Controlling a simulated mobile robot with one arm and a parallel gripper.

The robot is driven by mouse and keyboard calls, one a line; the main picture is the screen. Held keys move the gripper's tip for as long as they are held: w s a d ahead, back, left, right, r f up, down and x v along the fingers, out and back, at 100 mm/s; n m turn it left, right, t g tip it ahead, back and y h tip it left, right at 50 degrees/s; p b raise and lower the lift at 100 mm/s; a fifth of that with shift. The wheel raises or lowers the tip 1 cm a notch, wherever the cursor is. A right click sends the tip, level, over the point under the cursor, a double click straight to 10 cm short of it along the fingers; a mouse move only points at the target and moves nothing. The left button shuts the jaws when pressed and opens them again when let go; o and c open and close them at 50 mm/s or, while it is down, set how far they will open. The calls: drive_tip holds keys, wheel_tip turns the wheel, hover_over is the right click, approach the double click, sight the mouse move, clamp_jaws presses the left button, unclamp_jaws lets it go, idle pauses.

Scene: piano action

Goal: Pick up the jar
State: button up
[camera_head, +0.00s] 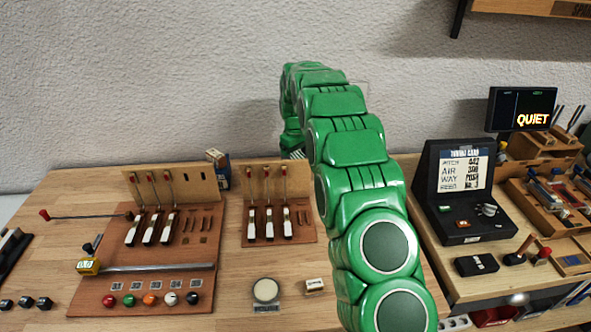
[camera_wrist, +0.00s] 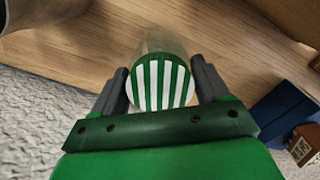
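The jar (camera_wrist: 160,84) shows in the wrist view with its green-and-white striped lid facing the camera. Its clear body lies beyond the lid and is faint against the wood. My gripper (camera_wrist: 159,75) has its two dark fingers on either side of the lid. Each finger comes up close to the lid's edge. I cannot tell whether they press on it or stand just apart. In the head view my green arm hides the gripper and most or all of the jar.
In the head view, a wooden board with levers (camera_head: 150,257) and a smaller one (camera_head: 278,222) stand left of my arm. A round white-topped piece (camera_head: 266,290) lies in front. A black tuning-card stand (camera_head: 464,197) is at right. A blue box (camera_wrist: 284,112) shows in the wrist view.

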drive_tip(key=c, duration=0.5)
drive_tip(key=shift+r, duration=0.15)
